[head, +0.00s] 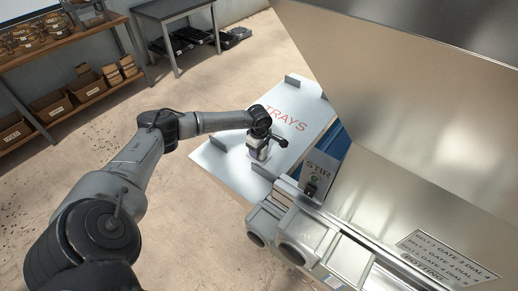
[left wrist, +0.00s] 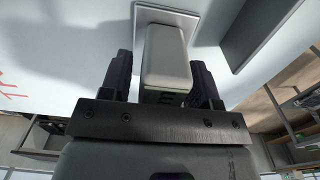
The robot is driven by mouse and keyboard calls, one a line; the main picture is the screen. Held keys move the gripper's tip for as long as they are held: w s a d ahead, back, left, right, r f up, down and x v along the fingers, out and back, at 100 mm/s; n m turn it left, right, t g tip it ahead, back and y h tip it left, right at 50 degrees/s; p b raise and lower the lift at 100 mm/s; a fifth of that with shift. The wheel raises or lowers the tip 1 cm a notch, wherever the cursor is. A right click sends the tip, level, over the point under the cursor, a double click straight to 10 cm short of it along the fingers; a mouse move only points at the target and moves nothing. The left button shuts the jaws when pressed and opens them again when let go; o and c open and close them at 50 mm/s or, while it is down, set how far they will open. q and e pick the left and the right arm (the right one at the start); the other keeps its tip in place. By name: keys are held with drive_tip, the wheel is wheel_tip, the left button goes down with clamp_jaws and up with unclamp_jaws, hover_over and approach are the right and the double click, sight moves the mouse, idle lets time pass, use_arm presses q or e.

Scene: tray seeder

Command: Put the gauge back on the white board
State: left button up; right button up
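The white board (head: 217,163) with red "TRAYS" lettering lies in the middle of the head view. My left gripper (head: 258,152) points down at its near part. In the left wrist view, a pale grey block, which looks like the gauge (left wrist: 166,52), stands between the two fingers of my left gripper (left wrist: 162,80). A light square outline or plate (left wrist: 190,17) shows behind the block. The fingers flank the block closely; whether both press on it is not clear. In the head view the gripper mostly hides the gauge. My right gripper is not in view.
A metal machine with a sloping hopper (head: 420,60) and a "STIR" panel (head: 318,170) stands close on the right of the board. Grey raised blocks (head: 297,82) sit at the board's edges. A shelf with boxes (head: 55,105) is at the back left.

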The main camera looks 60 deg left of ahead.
use_arm(q)
drive_tip(key=shift+o, duration=0.2)
drive_tip(key=shift+r, duration=0.45)
wheel_tip(320, 180, up, 10)
drive_tip(key=shift+f+p, duration=0.1)
drive_tip(key=shift+p, duration=0.6)
drive_tip(key=shift+r, duration=0.85)
